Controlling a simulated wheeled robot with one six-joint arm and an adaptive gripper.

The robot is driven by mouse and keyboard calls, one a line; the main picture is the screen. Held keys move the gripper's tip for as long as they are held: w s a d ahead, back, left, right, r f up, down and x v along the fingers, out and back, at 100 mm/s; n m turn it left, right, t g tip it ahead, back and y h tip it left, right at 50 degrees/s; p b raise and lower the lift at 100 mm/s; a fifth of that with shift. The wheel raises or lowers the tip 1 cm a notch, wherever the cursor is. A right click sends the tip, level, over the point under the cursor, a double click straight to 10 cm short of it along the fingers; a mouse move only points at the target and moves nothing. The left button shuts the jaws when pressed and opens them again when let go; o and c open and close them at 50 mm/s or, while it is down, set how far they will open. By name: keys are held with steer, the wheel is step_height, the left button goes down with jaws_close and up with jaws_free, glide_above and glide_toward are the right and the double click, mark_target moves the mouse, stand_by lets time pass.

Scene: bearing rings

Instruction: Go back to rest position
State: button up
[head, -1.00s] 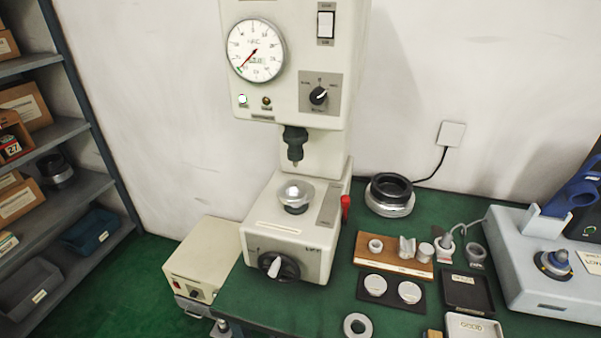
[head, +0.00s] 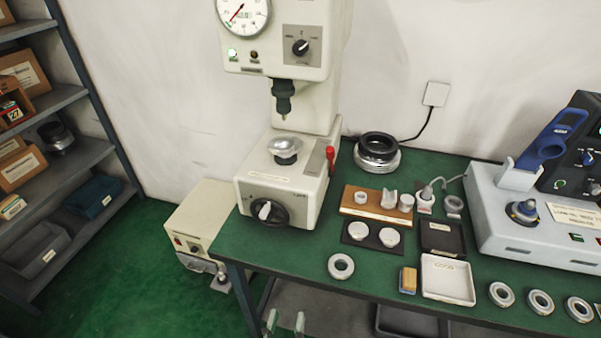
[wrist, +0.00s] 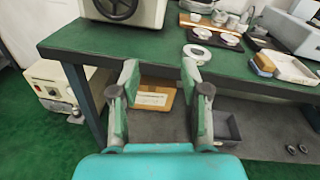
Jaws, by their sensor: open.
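My gripper (wrist: 160,85) is open and empty in the wrist view, its two fingers apart in front of the table's front edge. Its fingertips also show at the bottom of the head view (head: 286,320), in front of the green table (head: 300,258). A bearing ring (head: 341,266) lies flat on the table near the front edge, and it also shows beyond the fingers in the wrist view (wrist: 197,52). Several more rings, one of them here (head: 540,302), lie in a row at the front right.
A hardness tester (head: 290,185) stands at the table's left. A white tray (head: 447,278), a black tray (head: 442,238) and a wooden block (head: 376,206) lie right of it. A grey device (head: 530,225) stands at the right. Shelves (head: 60,100) stand far left; green floor is clear between.

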steer(key=s+d+f+m+g+y, duration=0.4)
steer(key=s+d+f+m, duration=0.5)
steer(key=d+f+m, duration=0.4)
steer(key=s+d+r+m+t, duration=0.1)
steer(key=s+d+r+m, duration=0.3)
steer(key=m, duration=0.7)
steer(key=s+d+r+m, duration=0.4)
steer(key=s+r+m, duration=0.5)
steer(key=s+m, duration=0.2)
steer(key=shift+s+d+r+m+t+h, duration=0.15)
steer(key=shift+s+d+m+t+h, duration=0.2)
steer(key=shift+s, duration=0.6)
